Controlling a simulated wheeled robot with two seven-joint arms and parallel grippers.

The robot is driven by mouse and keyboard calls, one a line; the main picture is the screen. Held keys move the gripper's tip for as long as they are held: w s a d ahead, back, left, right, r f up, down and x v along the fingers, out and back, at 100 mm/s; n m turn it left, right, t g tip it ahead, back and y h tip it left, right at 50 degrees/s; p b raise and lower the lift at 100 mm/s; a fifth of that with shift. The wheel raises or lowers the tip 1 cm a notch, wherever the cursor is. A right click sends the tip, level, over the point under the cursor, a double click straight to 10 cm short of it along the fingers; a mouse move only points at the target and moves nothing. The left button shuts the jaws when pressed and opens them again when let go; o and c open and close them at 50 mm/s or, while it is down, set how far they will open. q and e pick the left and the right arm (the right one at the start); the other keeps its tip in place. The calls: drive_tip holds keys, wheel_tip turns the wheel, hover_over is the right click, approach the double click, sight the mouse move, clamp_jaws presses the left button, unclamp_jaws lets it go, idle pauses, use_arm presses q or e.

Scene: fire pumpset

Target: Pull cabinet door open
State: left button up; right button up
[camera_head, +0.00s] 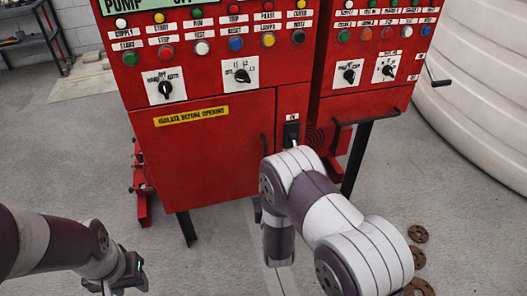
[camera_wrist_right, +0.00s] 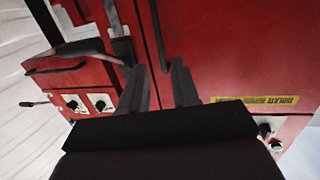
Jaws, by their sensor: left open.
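The red cabinet door (camera_head: 205,155), with a yellow warning label, is closed in the head view. Its thin black handle (camera_head: 264,144) stands upright near its right edge. The handle also shows in the right wrist view (camera_wrist_right: 158,38). My right gripper (camera_wrist_right: 160,68) has its two fingers apart there, pointing at the door. The handle's end appears between the fingertips, with no clear contact. In the head view my right arm hides this gripper. My left gripper (camera_head: 125,276) is open and empty at the lower left, well away from the door.
A black isolator switch (camera_head: 291,134) sits just right of the handle. A bar handle (camera_head: 368,121) juts out from the right cabinet section. A white ribbed tank (camera_head: 480,85) stands at the right. Round brown parts (camera_head: 418,234) lie on the floor.

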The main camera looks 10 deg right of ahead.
sight(266, 154)
drive_tip(key=shift+t, duration=0.4)
drive_tip(key=w, duration=0.4)
drive_tip(key=w+d+r, duration=0.1)
drive_tip(key=w, duration=0.3)
drive_tip(key=w+d, duration=0.1)
drive_tip(key=w, duration=0.3)
drive_tip(key=shift+w+d+r, duration=0.1)
drive_tip(key=shift+w+r, duration=0.1)
drive_tip(key=shift+r, duration=0.15)
clamp_jaws()
